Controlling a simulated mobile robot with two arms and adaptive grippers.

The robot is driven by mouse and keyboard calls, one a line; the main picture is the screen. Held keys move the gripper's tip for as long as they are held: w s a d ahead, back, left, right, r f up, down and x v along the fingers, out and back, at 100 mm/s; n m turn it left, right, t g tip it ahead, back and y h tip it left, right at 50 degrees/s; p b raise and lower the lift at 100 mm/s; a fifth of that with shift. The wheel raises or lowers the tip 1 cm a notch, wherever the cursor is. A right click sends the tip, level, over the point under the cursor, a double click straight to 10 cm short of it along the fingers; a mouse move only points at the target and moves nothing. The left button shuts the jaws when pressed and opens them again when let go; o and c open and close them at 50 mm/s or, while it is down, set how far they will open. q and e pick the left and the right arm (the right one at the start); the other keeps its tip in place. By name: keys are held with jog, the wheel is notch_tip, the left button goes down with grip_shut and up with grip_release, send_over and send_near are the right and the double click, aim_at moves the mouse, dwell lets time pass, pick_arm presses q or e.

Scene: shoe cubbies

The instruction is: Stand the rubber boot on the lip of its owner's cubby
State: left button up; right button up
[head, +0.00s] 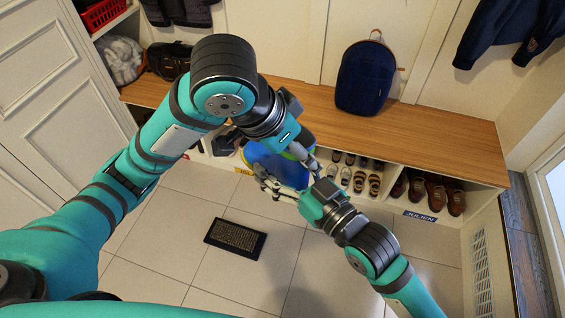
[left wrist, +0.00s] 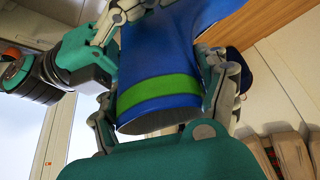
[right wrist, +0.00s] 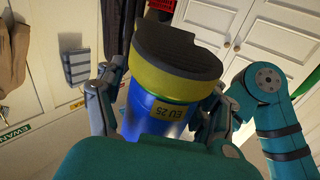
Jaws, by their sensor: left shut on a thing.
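The rubber boot is blue with a green band near its open top, a yellow band and a dark sole. It shows partly in the head view (head: 264,162), in front of the cubbies. My left gripper (left wrist: 165,95) is shut on the boot's shaft near the open end. My right gripper (right wrist: 160,105) has its fingers on either side of the boot near the sole end, where an "EU 25" label shows; whether they press on it I cannot tell. The cubby row (head: 480,207) has name plates: a blue JULIEN plate (head: 420,216) and a yellow plate (head: 244,171), mostly hidden.
A wooden bench top (head: 440,137) runs above the cubbies, with a dark blue backpack (head: 366,77) on it. Several shoes (head: 447,194) stand in the right cubbies. A dark doormat (head: 235,238) lies on the tiled floor, which is otherwise clear. A green EWAN plate (right wrist: 15,133) shows in the right wrist view.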

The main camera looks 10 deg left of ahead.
jog(key=c, duration=1.1)
pick_arm(q)
jog(key=o, duration=0.8)
pick_arm(e)
jog(key=shift+s+r, duration=0.1)
jog(key=shift+c, duration=1)
pick_arm(q)
jog(key=o, duration=0.5)
